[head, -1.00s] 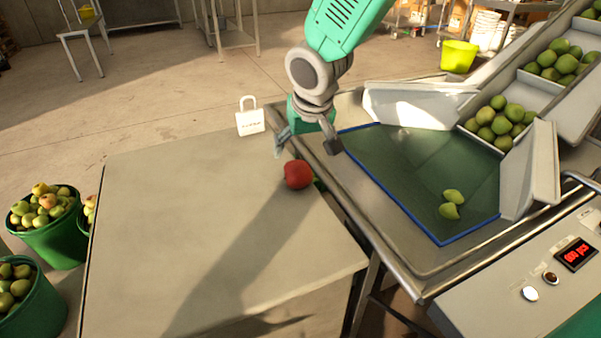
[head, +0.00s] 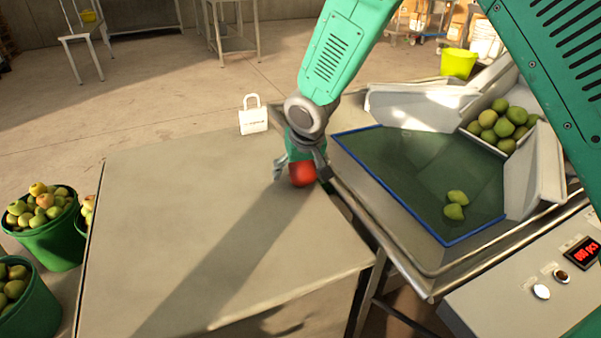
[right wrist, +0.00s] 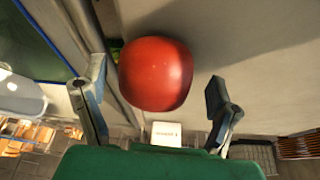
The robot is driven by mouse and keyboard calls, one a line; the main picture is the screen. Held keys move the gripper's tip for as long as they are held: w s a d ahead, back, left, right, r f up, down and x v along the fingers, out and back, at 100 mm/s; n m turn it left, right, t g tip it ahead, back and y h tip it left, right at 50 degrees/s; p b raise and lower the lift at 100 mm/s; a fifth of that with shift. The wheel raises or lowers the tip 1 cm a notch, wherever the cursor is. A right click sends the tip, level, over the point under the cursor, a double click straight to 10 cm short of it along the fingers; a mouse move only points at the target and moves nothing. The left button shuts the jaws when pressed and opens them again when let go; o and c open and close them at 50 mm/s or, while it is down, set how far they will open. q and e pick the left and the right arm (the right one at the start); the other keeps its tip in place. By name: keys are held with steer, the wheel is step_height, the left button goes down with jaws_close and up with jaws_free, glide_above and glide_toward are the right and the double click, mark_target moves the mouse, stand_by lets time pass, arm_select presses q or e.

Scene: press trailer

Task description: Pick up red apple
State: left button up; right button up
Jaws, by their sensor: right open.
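The red apple (head: 302,174) sits on the grey table (head: 180,220) near its right edge, beside the press trailer. My right gripper (head: 301,176) is at the apple, with a finger on each side of it in the head view. In the right wrist view the apple (right wrist: 156,73) lies between and slightly beyond the open fingertips of the right gripper (right wrist: 153,92). Gaps show between the apple and both fingers there. The gripper's palm hides part of the apple's top in the head view. My left gripper is not in view.
The trailer's green hopper (head: 400,165) with a blue edge lies right of the table and holds two green fruits (head: 454,211). Green buckets of apples (head: 48,235) stand at the left. A white bag-shaped sign (head: 253,121) stands behind the table. Most of the tabletop is clear.

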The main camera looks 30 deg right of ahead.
steer(key=c, duration=1.1)
steer(key=shift+d, duration=0.2)
steer(key=c, duration=0.3)
steer(key=shift+d+f, duration=0.1)
steer(key=shift+d, duration=0.15)
steer(key=r, duration=0.3)
steer(key=r+p, duration=0.1)
steer(key=r, duration=0.2)
steer(key=r+p, duration=0.1)
steer(key=r, duration=0.1)
steer(key=shift+a+r, duration=0.25)
steer(key=shift+r, duration=0.15)
steer(key=shift+c, duration=0.2)
steer(key=shift+d+r+p, duration=0.1)
steer(key=shift+r+p, duration=0.2)
steer(key=shift+r, duration=0.35)
